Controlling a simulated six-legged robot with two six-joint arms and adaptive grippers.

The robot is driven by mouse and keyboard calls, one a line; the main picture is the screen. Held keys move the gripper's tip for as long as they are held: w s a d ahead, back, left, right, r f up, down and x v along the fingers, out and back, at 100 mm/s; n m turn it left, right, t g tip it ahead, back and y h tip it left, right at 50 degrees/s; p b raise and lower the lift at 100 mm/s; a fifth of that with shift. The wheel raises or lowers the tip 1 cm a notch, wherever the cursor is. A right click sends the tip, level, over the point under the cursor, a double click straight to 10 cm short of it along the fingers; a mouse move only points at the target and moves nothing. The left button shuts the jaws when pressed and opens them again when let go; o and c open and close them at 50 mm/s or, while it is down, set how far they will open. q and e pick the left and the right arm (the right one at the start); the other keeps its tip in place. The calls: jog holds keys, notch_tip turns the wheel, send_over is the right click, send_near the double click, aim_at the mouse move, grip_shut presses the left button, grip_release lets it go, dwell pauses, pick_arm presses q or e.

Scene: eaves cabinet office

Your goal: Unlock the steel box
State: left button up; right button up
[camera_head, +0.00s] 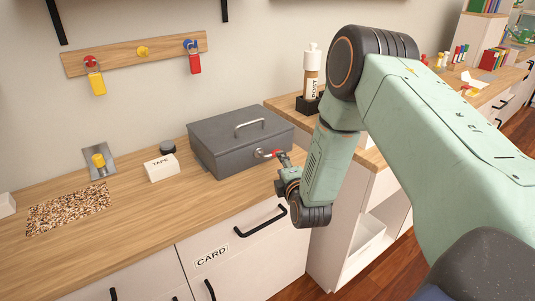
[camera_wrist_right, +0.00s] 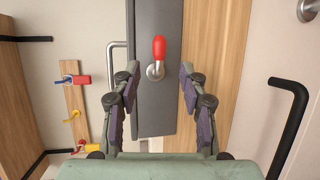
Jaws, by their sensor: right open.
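The grey steel box (camera_head: 222,150) stands shut on the wooden counter, a metal handle on its lid. On its front is a round metal lock fitting (camera_head: 260,153) with a red-handled piece, key or lever, sticking out. In the right wrist view the red handle (camera_wrist_right: 159,47) projects from the metal fitting (camera_wrist_right: 155,71) on the box front (camera_wrist_right: 152,115). My right gripper (camera_head: 284,168) is at the box front. In its wrist view the open fingers (camera_wrist_right: 160,88) stand either side of the fitting, nothing between them. My left gripper is not in view.
A wooden wall rack (camera_head: 120,58) has coloured hooks; a yellow tag (camera_head: 97,83) and a red tag (camera_head: 195,64) hang there. A TAPE block (camera_head: 161,168), speckled mat (camera_head: 68,209) and pump bottle (camera_head: 311,72) stand nearby. Black drawer handles (camera_head: 262,221) project below the counter.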

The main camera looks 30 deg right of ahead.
jog(key=b+x, duration=0.1)
jog(key=x, duration=0.5)
jog(key=shift+w+d+f, duration=0.15)
jog(key=shift+d, duration=0.05)
jog(key=shift+w+b, duration=0.35)
jog(key=shift+w, duration=0.15)
jog(key=shift+d, duration=0.1)
jog(key=shift+c, duration=0.4)
jog(key=shift+c, duration=0.6)
grip_shut()
